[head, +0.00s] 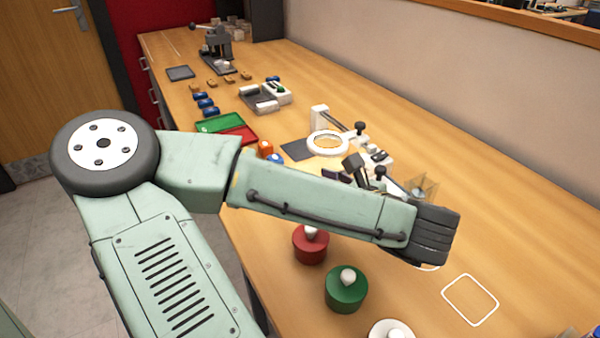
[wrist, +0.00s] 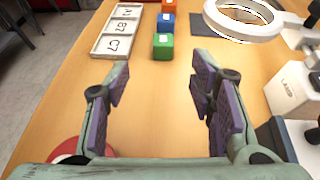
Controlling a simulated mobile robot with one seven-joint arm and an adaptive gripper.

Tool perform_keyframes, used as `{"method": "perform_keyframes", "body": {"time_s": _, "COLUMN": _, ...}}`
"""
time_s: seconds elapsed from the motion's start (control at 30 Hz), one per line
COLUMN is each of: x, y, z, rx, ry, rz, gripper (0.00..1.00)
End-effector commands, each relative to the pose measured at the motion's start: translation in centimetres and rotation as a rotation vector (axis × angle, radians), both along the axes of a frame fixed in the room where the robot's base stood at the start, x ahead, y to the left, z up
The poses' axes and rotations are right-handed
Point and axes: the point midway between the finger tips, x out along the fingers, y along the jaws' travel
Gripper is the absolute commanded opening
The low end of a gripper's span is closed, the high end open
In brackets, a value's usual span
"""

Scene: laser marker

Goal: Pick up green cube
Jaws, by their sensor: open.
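The green cube (wrist: 163,46) sits on the wooden table in the upper middle of the wrist view, with a pale label on top. A blue cube (wrist: 168,23) and an orange-red cube (wrist: 168,7) stand behind it in a row. My gripper (wrist: 159,88) is open and empty, its purple-padded fingers apart. The green cube lies beyond the fingertips, roughly in line with the gap between them. In the head view the orange cube (head: 265,148) and part of the blue cube (head: 275,158) show; my arm hides the green cube and my gripper.
A white labelled tray (wrist: 93,43) lies left of the cubes. A ring magnifier (wrist: 243,18) and a white lamp base (wrist: 293,90) stand close on the right. Red (head: 310,250) and green (head: 346,293) knobbed pots stand near the front. Bare table surrounds the green cube's near side.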

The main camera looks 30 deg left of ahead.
Motion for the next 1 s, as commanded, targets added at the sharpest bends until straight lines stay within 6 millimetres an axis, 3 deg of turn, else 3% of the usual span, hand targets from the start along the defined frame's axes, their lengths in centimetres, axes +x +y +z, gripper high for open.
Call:
{"method": "perform_keyframes", "body": {"time_s": 0.43, "x": 1.9, "y": 3.7, "z": -1.8, "rx": -0.009, "ry": -0.001, "rz": -0.001, "gripper": 0.50}}
{"method": "perform_keyframes", "body": {"time_s": 0.7, "x": 2.5, "y": 5.0, "z": -2.1, "rx": -0.002, "ry": -0.002, "rz": 0.000, "gripper": 0.50}}
{"method": "perform_keyframes", "body": {"time_s": 1.0, "x": 4.2, "y": 8.6, "z": -3.4, "rx": -0.003, "ry": -0.001, "rz": 0.001, "gripper": 0.50}}
